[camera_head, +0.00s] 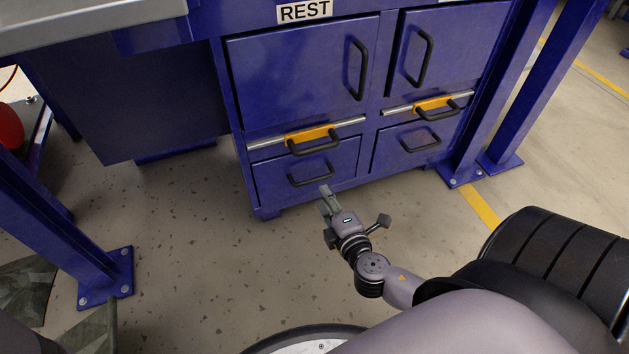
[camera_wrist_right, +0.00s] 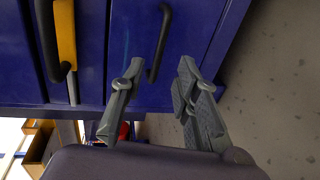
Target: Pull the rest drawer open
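The sign "REST" (camera_head: 304,11) is on the blue cabinet above its left column. Below it, a blue door stands over a bar with an orange piece, and a low blue drawer (camera_head: 274,177) is at the bottom. This drawer looks shut. Its black handle (camera_head: 311,173) also shows in the right wrist view (camera_wrist_right: 160,45). My right gripper (camera_head: 326,196) is just in front of and below that handle. In the wrist view its two fingers (camera_wrist_right: 158,100) are apart with nothing between the tips, and the handle lies beyond the gap. My left gripper is not in view.
An orange piece with a black handle (camera_head: 312,135) sits just above the drawer. A matching right column has its own lower drawer (camera_head: 405,150). Blue posts (camera_head: 462,170) stand at right and left (camera_head: 60,225).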

